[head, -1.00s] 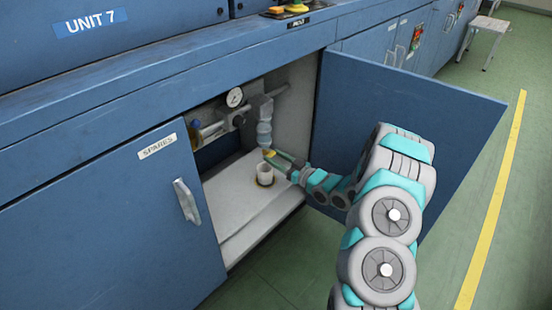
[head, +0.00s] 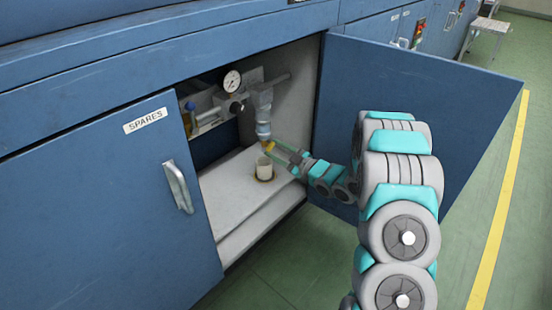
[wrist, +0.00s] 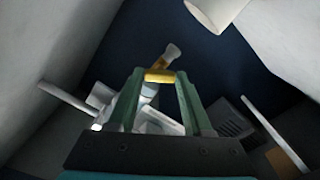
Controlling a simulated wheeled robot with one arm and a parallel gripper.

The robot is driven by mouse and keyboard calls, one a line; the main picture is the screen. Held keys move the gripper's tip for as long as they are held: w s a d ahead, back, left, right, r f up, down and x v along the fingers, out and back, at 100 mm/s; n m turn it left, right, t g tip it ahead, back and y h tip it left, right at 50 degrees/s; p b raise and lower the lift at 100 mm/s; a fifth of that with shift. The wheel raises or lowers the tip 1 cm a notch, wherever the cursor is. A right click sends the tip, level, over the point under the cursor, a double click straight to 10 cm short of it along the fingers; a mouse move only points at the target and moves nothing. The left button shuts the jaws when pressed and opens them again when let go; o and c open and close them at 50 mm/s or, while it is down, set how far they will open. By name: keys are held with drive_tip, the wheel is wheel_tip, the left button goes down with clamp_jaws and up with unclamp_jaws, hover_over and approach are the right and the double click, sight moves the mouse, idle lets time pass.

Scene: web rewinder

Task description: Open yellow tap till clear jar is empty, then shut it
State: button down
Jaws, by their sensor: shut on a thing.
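The yellow tap (head: 268,146) sits under the clear jar (head: 263,129), inside the open cabinet. My gripper (head: 271,149) is shut on the yellow tap. In the wrist view, the tap (wrist: 160,76) lies between the tips of my two green fingers (wrist: 160,80). A white cup (head: 264,169) stands below the tap on the cabinet floor, in a yellowish ring. The jar looks small and pale, and I cannot tell its liquid level or whether anything flows.
A round gauge (head: 232,81) and metal pipework are at the back of the cabinet. The blue door (head: 400,95) stands open at the right, close to my arm. The closed SPARES door (head: 110,200) is at the left. Green floor is clear in front.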

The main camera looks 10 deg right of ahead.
drive_tip(key=n+b, duration=0.2)
drive_tip(key=n, duration=0.9)
idle(0.6)
drive_tip(key=shift+c, duration=1.6)
unclamp_jaws()
drive_tip(key=shift+s, duration=0.1)
drive_tip(key=v, duration=0.7)
drive_tip(key=shift+s+d, duration=0.2)
